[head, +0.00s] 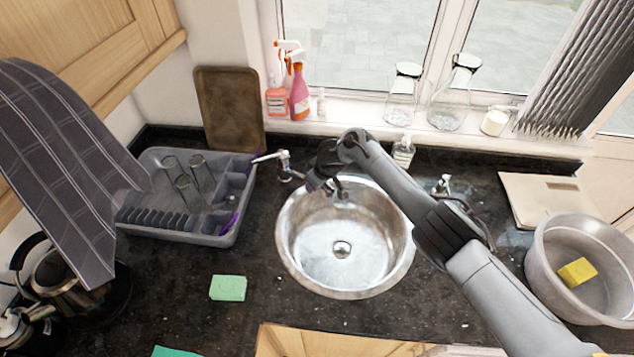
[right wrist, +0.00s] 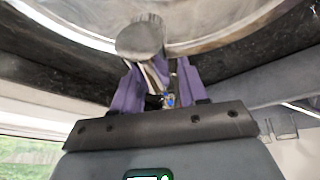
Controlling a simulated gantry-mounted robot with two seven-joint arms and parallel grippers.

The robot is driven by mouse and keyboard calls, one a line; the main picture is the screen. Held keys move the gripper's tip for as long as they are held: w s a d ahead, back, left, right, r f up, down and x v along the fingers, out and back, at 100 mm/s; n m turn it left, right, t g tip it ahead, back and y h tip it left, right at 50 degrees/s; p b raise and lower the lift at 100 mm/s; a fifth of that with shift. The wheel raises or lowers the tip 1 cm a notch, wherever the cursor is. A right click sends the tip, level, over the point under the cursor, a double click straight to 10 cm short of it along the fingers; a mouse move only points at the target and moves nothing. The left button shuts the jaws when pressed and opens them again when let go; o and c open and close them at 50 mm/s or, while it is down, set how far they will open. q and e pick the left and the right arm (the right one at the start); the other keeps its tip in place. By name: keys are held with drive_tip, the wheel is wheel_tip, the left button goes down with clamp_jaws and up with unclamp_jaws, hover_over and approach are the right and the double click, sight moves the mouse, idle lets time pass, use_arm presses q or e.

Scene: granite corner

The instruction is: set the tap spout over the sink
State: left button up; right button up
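The round steel sink (head: 343,255) is set in the dark counter, its drain visible. A chrome tap (head: 285,166) stands at its back left rim. A thin pale arm, which looks like the spout (head: 266,157), points left from it, toward the dish rack and away from the bowl. My right gripper (head: 318,181) is just right of this tap, above the sink's back edge. In the right wrist view, its purple fingers (right wrist: 160,88) stand apart with chrome metal between or behind them; contact is unclear. A round chrome end (right wrist: 140,38) shows beyond the fingers. My left gripper is out of view.
A grey dish rack (head: 150,228) with glasses is left of the tap. A soap bottle (head: 403,152) and a second chrome fitting (head: 442,185) are behind the sink at right. A grey basin (head: 545,255) stands far right. A green sponge (head: 228,288) lies on open counter.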

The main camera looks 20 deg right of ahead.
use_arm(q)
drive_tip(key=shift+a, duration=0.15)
use_arm(e)
drive_tip(key=shift+o, duration=0.4)
drive_tip(key=shift+r, duration=0.15)
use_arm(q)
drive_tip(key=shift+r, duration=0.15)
use_arm(e)
drive_tip(key=shift+s+r, duration=0.3)
drive_tip(key=shift+r, duration=0.3)
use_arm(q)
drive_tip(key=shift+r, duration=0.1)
use_arm(e)
drive_tip(key=v, duration=0.9)
drive_tip(key=shift+r, duration=0.1)
drive_tip(key=shift+s, duration=0.1)
